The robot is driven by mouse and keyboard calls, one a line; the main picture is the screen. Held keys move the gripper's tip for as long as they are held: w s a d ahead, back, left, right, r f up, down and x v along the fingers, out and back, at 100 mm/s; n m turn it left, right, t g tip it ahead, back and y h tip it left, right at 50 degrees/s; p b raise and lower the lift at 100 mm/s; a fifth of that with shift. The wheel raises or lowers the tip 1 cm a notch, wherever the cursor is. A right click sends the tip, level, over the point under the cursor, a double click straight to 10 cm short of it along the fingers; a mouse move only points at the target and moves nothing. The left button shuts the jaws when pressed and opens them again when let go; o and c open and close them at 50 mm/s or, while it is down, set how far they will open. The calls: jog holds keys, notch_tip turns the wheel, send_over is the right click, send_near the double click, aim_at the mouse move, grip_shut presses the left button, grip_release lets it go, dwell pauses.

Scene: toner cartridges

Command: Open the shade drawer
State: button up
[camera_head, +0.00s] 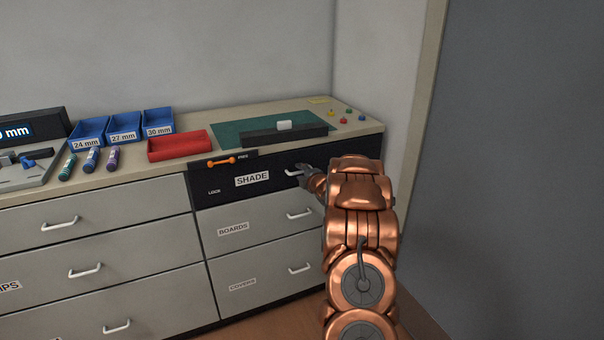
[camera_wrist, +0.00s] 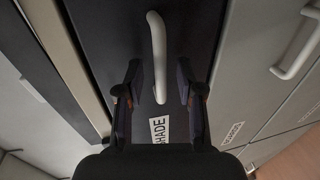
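The shade drawer (camera_head: 222,187) is the black top drawer at the right end of the cabinet, with a white SHADE label, and it looks closed. Its white handle (camera_head: 294,172) is at the right part of its front, partly hidden by my gripper (camera_head: 306,172). In the wrist view the handle (camera_wrist: 157,50) runs lengthwise and its lower end lies between the two open fingers of my gripper (camera_wrist: 159,85). I cannot tell whether the fingers touch it. An orange lever (camera_head: 221,161) lies at the top left of the drawer front, between PREV-like and LOCK lettering too small to read surely.
Boards and covers drawers (camera_head: 262,231) sit below, closed, with white handles. On the counter (camera_head: 190,122) stand a red tray (camera_head: 180,146), blue bins (camera_head: 125,126), a green mat (camera_head: 235,133) and a black bar (camera_head: 284,136). A grey panel (camera_head: 520,170) fills the right side.

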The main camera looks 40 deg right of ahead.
grip_shut()
dwell(0.3)
dwell(0.5)
